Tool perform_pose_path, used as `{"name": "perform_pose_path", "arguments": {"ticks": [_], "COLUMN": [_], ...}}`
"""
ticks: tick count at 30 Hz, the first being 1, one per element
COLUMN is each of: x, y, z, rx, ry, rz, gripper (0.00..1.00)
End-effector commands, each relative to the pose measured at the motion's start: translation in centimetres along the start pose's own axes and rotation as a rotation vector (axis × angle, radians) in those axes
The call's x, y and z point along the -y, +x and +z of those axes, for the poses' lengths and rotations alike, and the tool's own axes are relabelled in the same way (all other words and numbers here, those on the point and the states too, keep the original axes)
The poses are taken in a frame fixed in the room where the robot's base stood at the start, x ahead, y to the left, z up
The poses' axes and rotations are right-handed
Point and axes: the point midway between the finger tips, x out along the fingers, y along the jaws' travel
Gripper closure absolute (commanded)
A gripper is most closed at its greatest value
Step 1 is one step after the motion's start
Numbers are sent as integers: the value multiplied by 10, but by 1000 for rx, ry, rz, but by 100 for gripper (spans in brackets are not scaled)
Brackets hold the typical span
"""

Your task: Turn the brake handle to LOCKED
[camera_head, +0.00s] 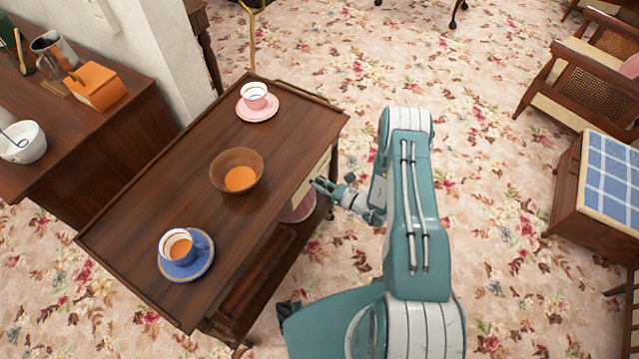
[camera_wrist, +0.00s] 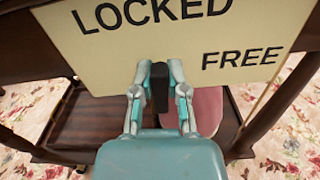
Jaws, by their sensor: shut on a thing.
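The brake handle (camera_wrist: 159,88) is a dark bar between my gripper's fingers in the wrist view. My gripper (camera_wrist: 158,75) is shut on it, with one finger on each side. The handle stands upright in this view, below the word LOCKED and left of the word FREE. Both words are on a cream panel (camera_wrist: 110,70). My fingers hide part of the handle, and its pivot is not clear. In the head view, my gripper (camera_head: 322,186) reaches the right side of the dark wooden trolley (camera_head: 200,215). The handle cannot be made out there.
A sideboard (camera_head: 120,135) is at left. A stool (camera_head: 600,185) is at right.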

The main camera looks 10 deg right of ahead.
Motion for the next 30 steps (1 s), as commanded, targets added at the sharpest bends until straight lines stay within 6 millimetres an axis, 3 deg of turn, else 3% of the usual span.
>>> {"name": "perform_pose_path", "arguments": {"ticks": [8, 9, 11, 23, 30], "x": [2, 2, 2, 1, 2], "y": [0, 0, 0, -2, -39], "z": [0, 0, 0, 0, 0], "rx": [-1, -1, -1, -1, 0], "ry": [19, 19, 19, 19, 21], "rz": [-3, -3, -3, -3, -8], "gripper": [100, 72, 46, 46, 46]}}
